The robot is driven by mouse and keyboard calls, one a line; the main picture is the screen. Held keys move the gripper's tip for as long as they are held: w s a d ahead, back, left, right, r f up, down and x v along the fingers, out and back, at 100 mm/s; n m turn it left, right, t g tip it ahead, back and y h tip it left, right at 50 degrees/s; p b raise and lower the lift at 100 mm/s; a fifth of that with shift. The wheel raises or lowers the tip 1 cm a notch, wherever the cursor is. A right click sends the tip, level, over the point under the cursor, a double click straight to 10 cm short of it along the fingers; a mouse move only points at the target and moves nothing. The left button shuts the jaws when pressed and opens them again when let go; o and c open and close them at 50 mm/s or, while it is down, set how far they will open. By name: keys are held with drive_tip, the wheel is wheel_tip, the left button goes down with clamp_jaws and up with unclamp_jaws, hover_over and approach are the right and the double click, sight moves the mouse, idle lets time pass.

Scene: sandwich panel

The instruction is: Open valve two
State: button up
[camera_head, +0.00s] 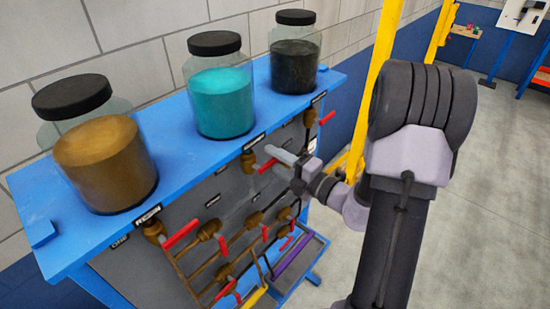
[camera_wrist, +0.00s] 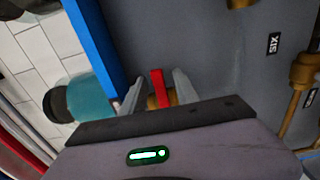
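A brass valve (camera_head: 248,161) with a red handle (camera_head: 267,166) is on the grey panel below the teal jar. I take it as valve two, but its label is too small to read. My gripper (camera_head: 281,160) is at this handle. In the wrist view, the red handle (camera_wrist: 157,88) stands between the two grey fingers of my gripper (camera_wrist: 158,93), with the brass body behind it. The fingers are apart, with a gap on each side of the handle. The lower part of the valve is hidden by the gripper body.
A brown-filled jar (camera_head: 107,165), a teal-filled jar (camera_head: 222,102) and a dark-filled jar (camera_head: 294,66) stand on the blue shelf (camera_head: 172,130). Several other red-handled valves and brass pipes lie below and beside. A label SIX (camera_wrist: 274,44) shows. Open floor lies right.

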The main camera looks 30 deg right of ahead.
clamp_jaws()
idle(1.4)
